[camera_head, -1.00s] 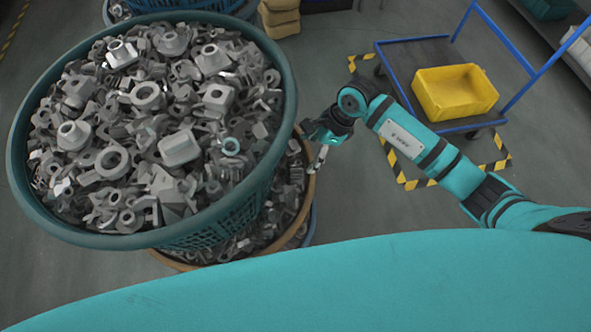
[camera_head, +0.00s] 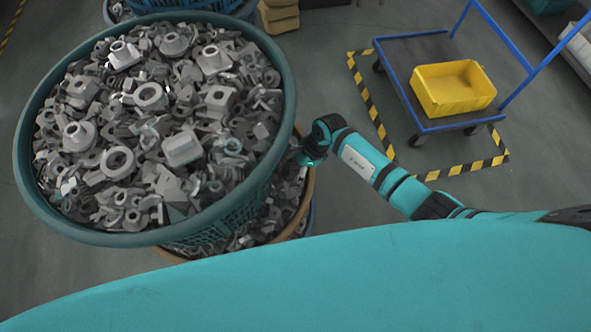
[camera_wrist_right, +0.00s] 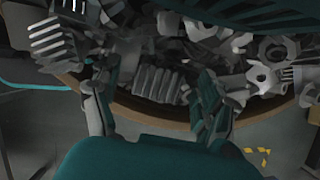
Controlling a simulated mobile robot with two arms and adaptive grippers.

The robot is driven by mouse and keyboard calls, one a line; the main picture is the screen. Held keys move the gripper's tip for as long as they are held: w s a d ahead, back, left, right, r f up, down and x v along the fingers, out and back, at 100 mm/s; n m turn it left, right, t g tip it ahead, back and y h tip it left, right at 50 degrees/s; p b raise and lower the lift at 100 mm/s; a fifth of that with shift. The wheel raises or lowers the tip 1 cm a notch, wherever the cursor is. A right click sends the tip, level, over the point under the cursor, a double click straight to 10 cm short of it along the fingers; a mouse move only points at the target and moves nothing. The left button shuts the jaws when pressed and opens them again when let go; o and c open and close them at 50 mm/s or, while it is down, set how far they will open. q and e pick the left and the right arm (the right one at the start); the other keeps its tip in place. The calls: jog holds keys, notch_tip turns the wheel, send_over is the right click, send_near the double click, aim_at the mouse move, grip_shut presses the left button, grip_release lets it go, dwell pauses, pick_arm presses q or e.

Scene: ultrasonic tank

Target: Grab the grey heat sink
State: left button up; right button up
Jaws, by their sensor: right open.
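In the right wrist view, a grey finned heat sink (camera_wrist_right: 162,85) lies among metal parts, between and just beyond the two fingers of my right gripper (camera_wrist_right: 157,92). The fingers are spread, with one on each side of it; I cannot tell whether either touches it. Another grey finned block (camera_wrist_right: 55,42) lies at the upper left of that view. In the head view my right gripper (camera_head: 306,157) is at the right rim of the lower basket, its fingertips mostly hidden. My left gripper is out of view.
A large teal basket (camera_head: 284,130) heaped with grey metal parts stands above and overhangs the lower, brown-rimmed basket (camera_head: 305,205). A blue cart (camera_head: 400,65) with a yellow bin (camera_head: 452,92) stands at the right. Grey floor (camera_head: 320,75) lies open between them.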

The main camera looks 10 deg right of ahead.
jog(key=c, duration=1.3)
jog(key=shift+o, duration=0.2)
jog(key=shift+d+r, duration=0.1)
